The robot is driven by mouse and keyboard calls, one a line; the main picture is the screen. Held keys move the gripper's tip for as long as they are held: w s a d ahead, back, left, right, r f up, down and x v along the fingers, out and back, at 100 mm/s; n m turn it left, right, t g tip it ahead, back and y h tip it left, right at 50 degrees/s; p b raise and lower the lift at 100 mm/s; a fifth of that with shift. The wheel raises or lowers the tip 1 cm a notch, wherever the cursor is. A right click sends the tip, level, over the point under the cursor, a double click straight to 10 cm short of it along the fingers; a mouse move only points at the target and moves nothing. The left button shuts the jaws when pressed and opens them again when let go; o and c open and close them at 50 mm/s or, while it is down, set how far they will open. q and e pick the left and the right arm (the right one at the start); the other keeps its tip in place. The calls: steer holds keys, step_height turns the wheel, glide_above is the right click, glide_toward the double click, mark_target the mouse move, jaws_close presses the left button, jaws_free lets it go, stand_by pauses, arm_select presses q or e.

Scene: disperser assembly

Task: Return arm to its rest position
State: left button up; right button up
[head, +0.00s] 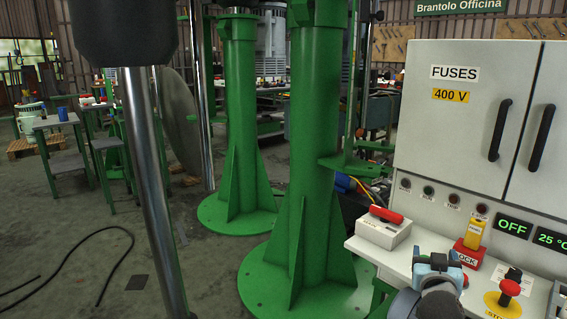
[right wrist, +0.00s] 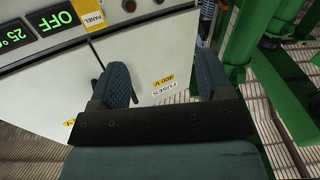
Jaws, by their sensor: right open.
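My right gripper (head: 438,266) is at the bottom of the head view, in front of the white control cabinet's shelf, to the left of the red mushroom button. Its two blue-grey fingers are open with nothing between them. In the right wrist view the open fingers (right wrist: 163,82) stand apart, with the cabinet front (right wrist: 150,60) behind them, appearing upside down. My left gripper is not in view.
The white cabinet (head: 468,121) stands at the right. Its shelf holds a box with a red switch handle (head: 384,226), a yellow-and-red lock (head: 470,247) and a red button (head: 508,290). Green columns (head: 315,150) stand left of it. A black cable (head: 75,255) lies on the floor.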

steer(key=s+a+f+n+t+y+p, duration=0.1)
steer(key=s+a+n+y, duration=0.2)
steer(key=s+a+y, duration=0.4)
steer(key=s+a+f+n+y, duration=0.2)
steer(key=s+a+n+y, duration=0.15)
steer(key=s+a, duration=0.65)
steer(key=s+a+r+y, duration=0.2)
steer(key=s+a+y, duration=0.1)
steer(key=s, duration=0.3)
steer(key=s+a+r+y, duration=0.3)
steer(key=s, duration=0.4)
arm_select(q)
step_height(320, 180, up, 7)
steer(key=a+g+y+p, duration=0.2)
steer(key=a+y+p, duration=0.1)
steer(key=p, duration=1.6)
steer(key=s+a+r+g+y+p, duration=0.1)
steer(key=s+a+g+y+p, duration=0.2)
steer(key=p, duration=1.6)
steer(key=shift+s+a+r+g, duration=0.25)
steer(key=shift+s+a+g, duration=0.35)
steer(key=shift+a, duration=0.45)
arm_select(e)
steer(key=s+d+r+g+h, duration=0.3)
steer(key=d+r+g+h, duration=0.2)
steer(key=d, duration=0.3)
steer(key=shift+r+g+h, duration=0.35)
steer(key=shift+g+h, duration=0.4)
steer(key=shift+g, duration=0.05)
